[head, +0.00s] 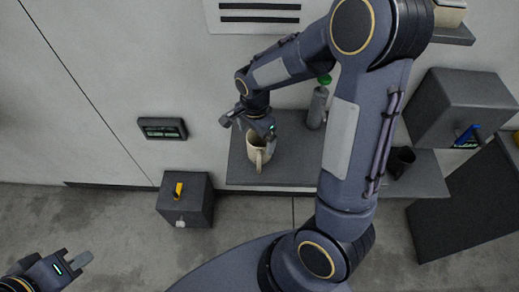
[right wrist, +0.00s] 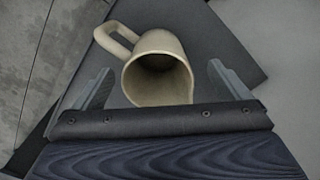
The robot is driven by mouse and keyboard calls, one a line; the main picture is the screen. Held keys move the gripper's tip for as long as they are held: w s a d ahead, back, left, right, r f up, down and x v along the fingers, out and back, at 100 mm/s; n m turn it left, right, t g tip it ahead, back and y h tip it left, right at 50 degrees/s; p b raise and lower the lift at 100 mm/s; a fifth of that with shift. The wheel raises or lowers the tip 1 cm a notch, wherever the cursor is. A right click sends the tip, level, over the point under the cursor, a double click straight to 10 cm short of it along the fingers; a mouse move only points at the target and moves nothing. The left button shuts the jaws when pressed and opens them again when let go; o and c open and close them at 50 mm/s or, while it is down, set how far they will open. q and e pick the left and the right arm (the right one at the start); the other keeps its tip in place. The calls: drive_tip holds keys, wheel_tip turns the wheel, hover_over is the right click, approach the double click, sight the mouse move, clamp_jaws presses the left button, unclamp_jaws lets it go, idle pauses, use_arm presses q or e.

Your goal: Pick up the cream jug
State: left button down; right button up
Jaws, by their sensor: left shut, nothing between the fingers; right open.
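The cream jug (head: 257,152) stands upright on a dark grey shelf (head: 240,172) in the head view. My right gripper (head: 249,125) is directly over it, fingers spread. In the right wrist view the jug (right wrist: 160,72) shows its open mouth and its handle at the upper left. It lies between the two open fingers of my right gripper (right wrist: 163,86), with a gap on each side. My left gripper (head: 80,262) is shut and empty at the lower left, far from the shelf.
A grey bottle with a green cap (head: 317,107) stands to the right of the jug on the shelf. A dark cup (head: 401,161) stands further right. My right arm hides part of the shelf.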

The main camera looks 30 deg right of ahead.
sight(258, 144)
drive_tip(key=f, duration=0.4)
drive_tip(key=shift+s+d+f, duration=0.15)
drive_tip(key=shift+d+f, duration=0.05)
drive_tip(key=shift+f, duration=0.1)
drive_tip(key=c, duration=1.2)
drive_tip(key=shift+o, duration=0.2)
drive_tip(key=shift+r, duration=0.1)
